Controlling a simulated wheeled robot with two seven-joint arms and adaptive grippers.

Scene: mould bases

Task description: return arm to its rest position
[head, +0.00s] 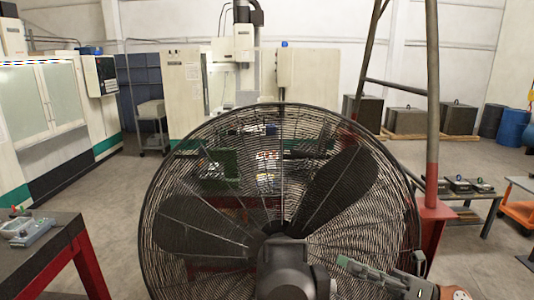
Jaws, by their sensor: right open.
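My right arm comes in from the lower right corner. Its right gripper (350,266) points left, low in front of the right part of a large black fan. The gripper is open, and I see nothing held in it. It overlaps the fan cage in the picture, and I cannot tell how far apart they are. My left gripper is not in view.
The caged fan (210,245) fills the middle and hides much behind it. A red-legged table (48,258) stands at left, a low bench (470,193) with metal blocks at right. Machines line the back; open floor (470,255) shows at lower right.

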